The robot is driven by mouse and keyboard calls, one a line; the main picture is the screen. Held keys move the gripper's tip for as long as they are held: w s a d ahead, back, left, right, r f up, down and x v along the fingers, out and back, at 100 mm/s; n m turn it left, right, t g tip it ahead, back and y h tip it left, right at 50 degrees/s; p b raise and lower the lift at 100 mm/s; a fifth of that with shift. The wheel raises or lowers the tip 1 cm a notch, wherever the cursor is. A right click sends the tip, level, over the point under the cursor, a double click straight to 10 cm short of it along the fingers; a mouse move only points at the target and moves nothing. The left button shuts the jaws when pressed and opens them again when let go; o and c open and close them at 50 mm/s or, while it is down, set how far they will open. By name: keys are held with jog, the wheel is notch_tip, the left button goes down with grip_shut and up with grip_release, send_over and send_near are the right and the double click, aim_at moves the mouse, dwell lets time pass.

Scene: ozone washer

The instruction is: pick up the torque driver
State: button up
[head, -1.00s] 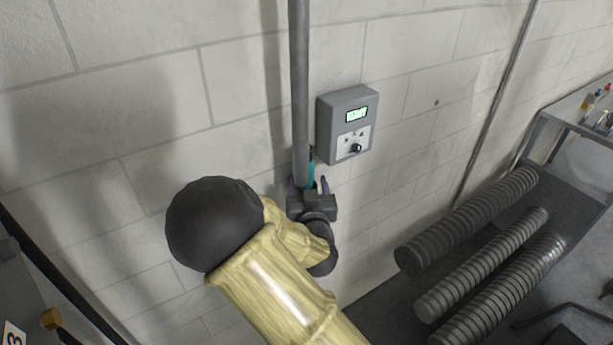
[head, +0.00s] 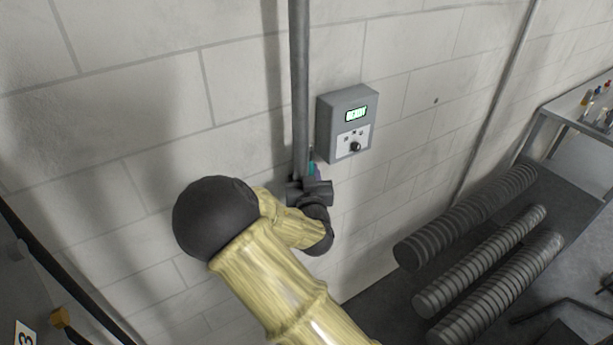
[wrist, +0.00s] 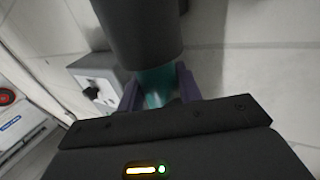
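The torque driver seems to be the teal piece (wrist: 158,86) below the end of a dark grey cylinder (wrist: 145,30) in the wrist view. In the head view the teal piece (head: 311,166) is a small patch beside the lower end of a long grey upright shaft (head: 299,90); I cannot tell if the shaft belongs to it. My gripper (wrist: 160,92) has its purple fingers on both sides of the teal piece, close against it and apparently shut on it. Its lower part is hidden behind the gripper's dark body.
A grey control box (head: 346,122) with a lit display and a knob is on the block wall just right of my gripper. Ribbed dark rollers (head: 485,270) lie at lower right. A table (head: 575,118) with small bottles stands at far right.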

aim_at(312, 146)
grip_shut()
jog(key=shift+r, duration=0.2)
notch_tip(312, 146, up, 10)
jog(key=shift+f+b, duration=0.1)
jog(key=shift+b, duration=0.95)
jog(key=shift+f, duration=0.1)
